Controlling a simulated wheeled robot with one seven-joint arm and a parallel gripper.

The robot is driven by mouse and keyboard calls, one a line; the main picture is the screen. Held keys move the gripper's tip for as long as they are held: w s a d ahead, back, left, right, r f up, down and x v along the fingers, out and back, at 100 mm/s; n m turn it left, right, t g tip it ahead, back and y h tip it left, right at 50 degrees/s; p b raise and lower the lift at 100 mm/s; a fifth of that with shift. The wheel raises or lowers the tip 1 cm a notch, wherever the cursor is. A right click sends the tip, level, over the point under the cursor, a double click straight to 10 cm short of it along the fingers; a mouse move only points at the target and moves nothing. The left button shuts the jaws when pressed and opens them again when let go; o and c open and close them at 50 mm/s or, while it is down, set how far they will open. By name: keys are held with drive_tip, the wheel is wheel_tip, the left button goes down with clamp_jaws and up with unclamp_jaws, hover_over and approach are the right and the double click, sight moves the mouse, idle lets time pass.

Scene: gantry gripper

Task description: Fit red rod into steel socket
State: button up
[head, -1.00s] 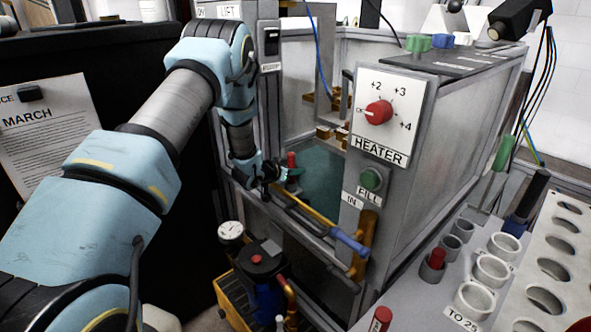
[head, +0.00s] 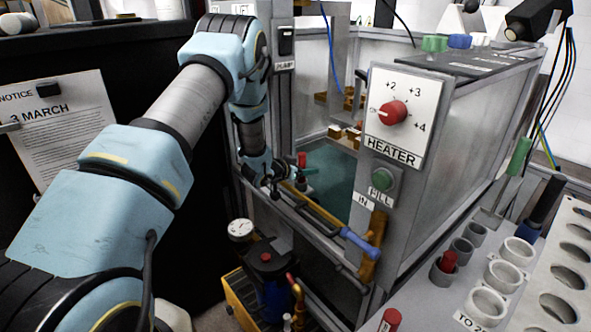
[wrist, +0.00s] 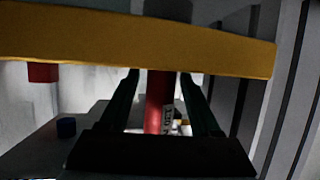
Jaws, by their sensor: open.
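A red rod (head: 302,160) stands upright just inside the front edge of the tank. In the wrist view the red rod (wrist: 159,100), with a white label, shows between the two dark green fingers of my gripper (wrist: 176,100). The fingers are apart, with gaps on both sides of the rod. In the head view my gripper (head: 292,178) is small and partly hidden at the tank's front edge. Grey ring sockets stand on the right bench; one socket (head: 441,274) holds another red piece (head: 448,262). I cannot tell which socket is steel.
A yellow bar (wrist: 130,42) crosses the wrist view above the fingers. A blue-handled bar (head: 357,243) lies along the tank front. The heater panel (head: 396,110) stands right of the opening. White cups (head: 503,274) and a holed rack (head: 550,245) fill the right bench.

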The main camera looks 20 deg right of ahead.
drive_tip(key=v, duration=1.1)
drive_tip(key=shift+a+b, duration=0.15)
drive_tip(key=shift+b, duration=0.25)
drive_tip(key=a+r+n+t+y, duration=0.1)
drive_tip(key=a+r+n+y, duration=0.3)
drive_tip(key=a, duration=0.7)
drive_tip(key=a+r+n+y, duration=0.3)
drive_tip(key=a+y, duration=0.2)
drive_tip(key=a, duration=0.6)
drive_tip(key=s+a+r+n+g+y, duration=0.1)
drive_tip(key=s+a+r+n+g, duration=0.1)
drive_tip(key=s+a, duration=0.3)
drive_tip(key=s+a+r+n+g+y, duration=0.1)
drive_tip(key=s+a, duration=0.5)
drive_tip(key=s, duration=0.8)
drive_tip(key=shift+a+r+n+g+y, duration=0.15)
drive_tip(key=shift+r+n+g+y, duration=0.25)
drive_tip(key=shift+r+n+g, duration=0.55)
drive_tip(key=shift+s+f+m+g, duration=0.15)
drive_tip(key=shift+f+m+g, duration=0.05)
drive_tip(key=shift+m+g, duration=0.05)
wheel_tip(320, 180, up, 10)
drive_tip(key=p, duration=1)
